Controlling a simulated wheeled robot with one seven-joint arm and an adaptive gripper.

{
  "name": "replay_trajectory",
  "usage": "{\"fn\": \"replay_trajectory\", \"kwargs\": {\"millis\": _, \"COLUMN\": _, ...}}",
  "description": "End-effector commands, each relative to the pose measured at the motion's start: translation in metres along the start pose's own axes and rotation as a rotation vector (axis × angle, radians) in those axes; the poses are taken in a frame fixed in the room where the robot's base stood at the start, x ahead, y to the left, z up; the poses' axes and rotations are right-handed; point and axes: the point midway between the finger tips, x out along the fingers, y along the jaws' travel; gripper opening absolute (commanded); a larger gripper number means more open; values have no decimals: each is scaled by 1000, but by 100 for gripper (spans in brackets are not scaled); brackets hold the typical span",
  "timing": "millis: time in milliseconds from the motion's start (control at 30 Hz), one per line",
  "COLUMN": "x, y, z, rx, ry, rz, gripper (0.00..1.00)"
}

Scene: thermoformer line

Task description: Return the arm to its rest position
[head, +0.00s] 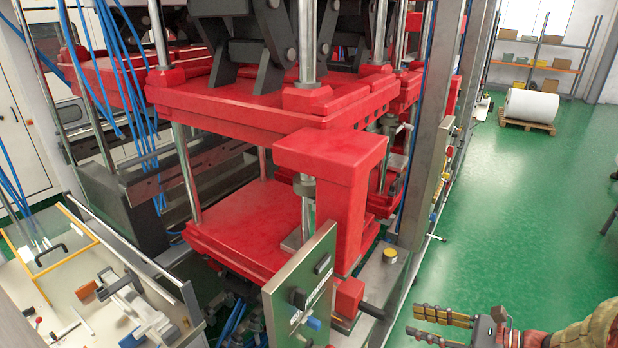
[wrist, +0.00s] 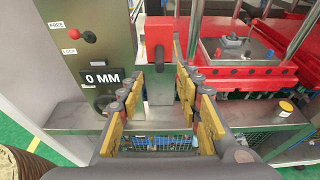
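My gripper (head: 416,322) shows at the bottom right of the head view, over the green floor to the right of the machine. Its two fingers with yellow pads are spread apart. In the wrist view my gripper (wrist: 160,85) is open, with nothing between the fingers. Beyond the fingers stands a grey post with a red block (wrist: 158,33) on top. I cannot tell whether the fingers touch it. To its left is a panel (wrist: 95,105) with a "0 MM" display, a FREE/LOCK marking and a red-tipped lever (wrist: 88,37). Most of my arm is outside the head view.
The red press (head: 270,110) fills the middle of the head view. A grey upright (head: 437,130) stands at its right side. A small yellow-topped pot (head: 390,256) sits on the machine's ledge. Green floor is open to the right, with a white roll (head: 531,106) on a pallet farther back.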

Motion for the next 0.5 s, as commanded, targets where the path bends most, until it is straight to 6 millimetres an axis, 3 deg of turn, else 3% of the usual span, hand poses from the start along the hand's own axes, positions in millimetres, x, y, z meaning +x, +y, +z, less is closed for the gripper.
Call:
{"fn": "replay_trajectory", "kwargs": {"millis": 67, "x": 0, "y": 4, "z": -14, "rx": -55, "ry": 48, "rz": 13, "gripper": 35}}
{"fn": "replay_trajectory", "kwargs": {"millis": 267, "x": -12, "y": 57, "z": -62, "rx": -265, "ry": 269, "rz": 186, "gripper": 35}}
{"fn": "replay_trajectory", "kwargs": {"millis": 500, "x": -31, "y": 113, "z": -97, "rx": -761, "ry": 575, "rz": 527, "gripper": 35}}
